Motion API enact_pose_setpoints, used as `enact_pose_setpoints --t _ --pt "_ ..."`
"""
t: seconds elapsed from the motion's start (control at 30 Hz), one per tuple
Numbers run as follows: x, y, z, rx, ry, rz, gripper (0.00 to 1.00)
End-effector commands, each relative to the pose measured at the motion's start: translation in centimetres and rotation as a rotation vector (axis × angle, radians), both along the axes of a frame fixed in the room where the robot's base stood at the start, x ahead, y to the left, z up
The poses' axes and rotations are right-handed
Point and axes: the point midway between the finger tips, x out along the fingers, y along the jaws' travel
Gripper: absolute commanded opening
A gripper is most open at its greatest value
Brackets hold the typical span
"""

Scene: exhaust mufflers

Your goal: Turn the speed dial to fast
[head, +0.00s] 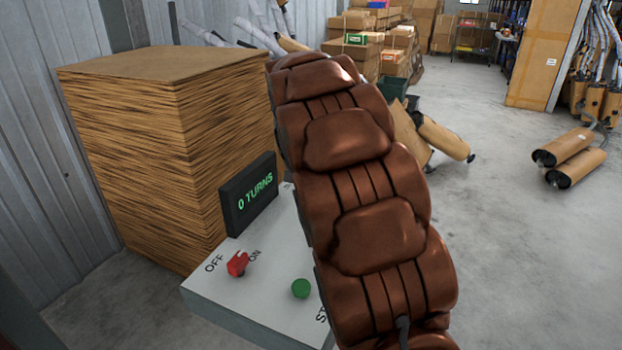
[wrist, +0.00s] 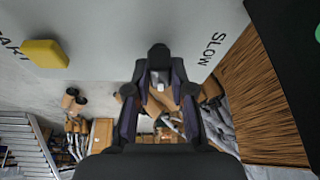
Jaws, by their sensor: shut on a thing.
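A pale control panel (head: 265,285) stands at the lower middle of the head view, and its face fills the top of the wrist view (wrist: 120,25). My gripper (wrist: 158,82) is in the wrist view, its fingers closed in on a small dark knob (wrist: 158,54), which I take for the speed dial. The word SLOW (wrist: 212,48) is printed to the right of the knob. I see no FAST label and cannot read where the dial points. In the head view my brown padded arm hides the dial and my gripper.
The panel also has a red switch (head: 238,263) between OFF and ON, a green button (head: 300,288), a yellow button (wrist: 45,54) and a black display (head: 249,194) reading 0 TURNS. Mufflers (head: 570,158) lie on the floor at right.

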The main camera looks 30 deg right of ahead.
Motion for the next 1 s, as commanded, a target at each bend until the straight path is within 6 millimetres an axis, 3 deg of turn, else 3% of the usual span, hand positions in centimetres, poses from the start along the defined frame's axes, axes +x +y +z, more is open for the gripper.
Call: enact_pose_setpoints --t 0.3,0.87,0.9,1.0 --pt "0.17 0.01 0.15 -0.002 -0.004 -0.120 0.00" --pt "0.16 0.04 0.19 -0.001 -0.004 -0.145 0.00" --pt "0.16 0.04 0.19 -0.001 -0.004 -0.145 0.27" --pt "0.13 0.04 0.15 0.000 -0.003 -0.145 0.37"
